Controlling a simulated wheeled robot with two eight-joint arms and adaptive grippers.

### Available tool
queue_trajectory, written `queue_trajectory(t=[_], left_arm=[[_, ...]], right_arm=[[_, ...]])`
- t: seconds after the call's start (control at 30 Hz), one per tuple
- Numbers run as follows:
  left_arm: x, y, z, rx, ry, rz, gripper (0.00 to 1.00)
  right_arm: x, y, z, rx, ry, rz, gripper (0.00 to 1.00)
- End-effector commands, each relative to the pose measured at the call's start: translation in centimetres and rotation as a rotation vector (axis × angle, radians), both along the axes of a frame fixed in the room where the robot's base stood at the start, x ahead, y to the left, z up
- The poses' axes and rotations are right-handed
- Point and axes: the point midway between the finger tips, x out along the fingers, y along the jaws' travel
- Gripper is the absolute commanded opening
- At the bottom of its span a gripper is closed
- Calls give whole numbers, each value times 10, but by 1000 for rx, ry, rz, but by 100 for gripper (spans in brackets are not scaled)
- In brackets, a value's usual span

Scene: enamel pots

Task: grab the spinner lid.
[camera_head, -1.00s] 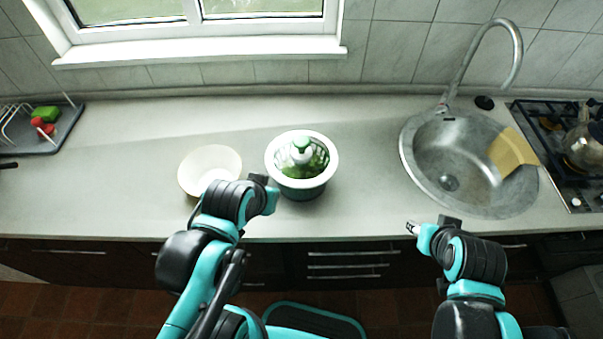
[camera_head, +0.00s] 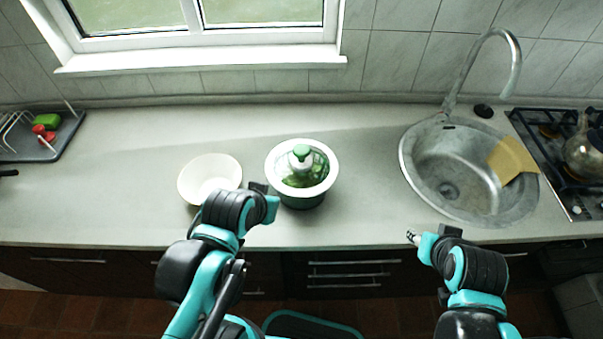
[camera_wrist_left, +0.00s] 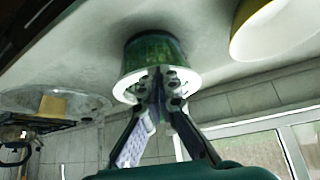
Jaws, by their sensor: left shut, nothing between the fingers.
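The salad spinner (camera_head: 302,200) stands upright on the counter. It has a white rim, a clear lid and a green-topped knob (camera_head: 301,151); leafy greens show inside. My left gripper (camera_head: 271,208) is at the spinner's lower left in the head view. In the left wrist view its shut fingers (camera_wrist_left: 158,82) overlap the spinner's white rim (camera_wrist_left: 128,88) and hold nothing. I cannot tell whether they touch it. The knob is hidden there. My right gripper (camera_head: 413,238) is at the counter's front edge, away from the spinner; its jaws are too small to read.
A white bowl (camera_head: 205,176) stands just left of the spinner and beyond my left arm. The metal sink (camera_head: 440,178) and tall faucet are at right, beside the stove. A dark dish tray (camera_head: 62,143) is far left. The counter behind the spinner is clear.

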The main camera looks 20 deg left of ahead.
Motion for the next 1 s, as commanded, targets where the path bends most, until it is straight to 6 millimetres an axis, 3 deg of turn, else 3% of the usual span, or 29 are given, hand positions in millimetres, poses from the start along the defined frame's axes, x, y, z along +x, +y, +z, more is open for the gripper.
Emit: queue_trajectory(t=[0.47, 0.63, 0.77, 1.0], left_arm=[[0, 0, 0, 0, 0, 0, 0], [5, 0, 7, -25, 19, 34, 42], [23, -2, 30, -114, 88, 168, 75], [82, -9, 66, -320, 286, 611, 75]], right_arm=[[0, 0, 0, 0, 0, 0, 40], [0, 0, 4, 0, 0, 0, 40], [0, 0, 18, 0, 0, 0, 40], [0, 0, 51, 0, 0, 0, 40]])
